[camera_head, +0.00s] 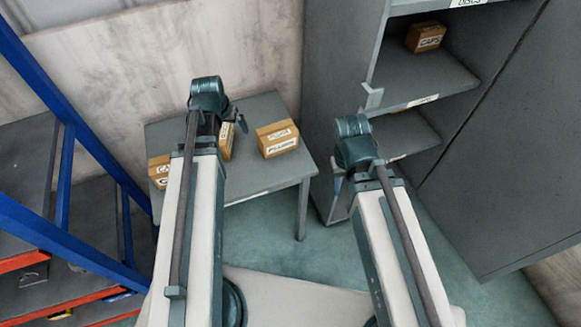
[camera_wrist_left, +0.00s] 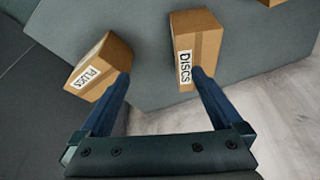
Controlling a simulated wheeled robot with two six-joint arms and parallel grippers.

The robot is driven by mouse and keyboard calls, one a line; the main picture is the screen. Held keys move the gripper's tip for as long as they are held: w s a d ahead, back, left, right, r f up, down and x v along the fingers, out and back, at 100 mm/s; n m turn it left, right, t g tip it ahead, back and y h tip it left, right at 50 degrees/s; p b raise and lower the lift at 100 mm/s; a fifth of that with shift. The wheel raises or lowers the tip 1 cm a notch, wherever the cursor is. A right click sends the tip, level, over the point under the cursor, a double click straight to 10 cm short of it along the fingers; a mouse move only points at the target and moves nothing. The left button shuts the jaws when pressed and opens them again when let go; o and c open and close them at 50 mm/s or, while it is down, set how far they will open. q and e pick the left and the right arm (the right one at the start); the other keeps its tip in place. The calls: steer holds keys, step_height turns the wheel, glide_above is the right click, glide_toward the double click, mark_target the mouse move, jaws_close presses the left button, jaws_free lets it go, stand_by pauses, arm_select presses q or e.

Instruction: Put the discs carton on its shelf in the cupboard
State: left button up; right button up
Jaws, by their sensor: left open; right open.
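The discs carton (camera_wrist_left: 197,42) is a brown box with a white DISCS label, standing on a grey table top in the left wrist view. My left gripper (camera_wrist_left: 160,74) is open above the table, its right fingertip overlapping the carton's lower edge in the picture; I cannot tell whether they touch. In the head view this gripper (camera_head: 240,119) is mostly hidden by its arm. A shelf edge labelled DISCS (camera_head: 467,3) is at the top of the grey cupboard (camera_head: 335,70). My right gripper (camera_head: 338,184) is open, mostly hidden behind its arm, near the cupboard.
The plugs carton (camera_wrist_left: 102,62) stands left of the discs carton. In the head view, cartons stand on the table (camera_head: 255,180), one partly behind my left arm. Another carton (camera_head: 425,37) sits on a cupboard shelf. A blue rack (camera_head: 62,165) stands at the left.

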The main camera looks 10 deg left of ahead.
arm_select(q)
steer(key=s+d+m+g, duration=0.1)
steer(key=s+d, duration=0.3)
steer(key=d, duration=0.4)
steer(key=s+d+m+g, duration=0.1)
steer(key=s+d+m, duration=0.1)
steer(key=s+d, duration=0.3)
steer(key=s+d+m+g+y, duration=0.1)
steer(key=s+d, duration=0.3)
steer(key=d, duration=0.7)
steer(key=shift+s+d+f+m+g, duration=0.3)
steer(key=shift+f+g, duration=0.15)
steer(key=shift+g, duration=0.05)
steer(key=shift+w, duration=0.1)
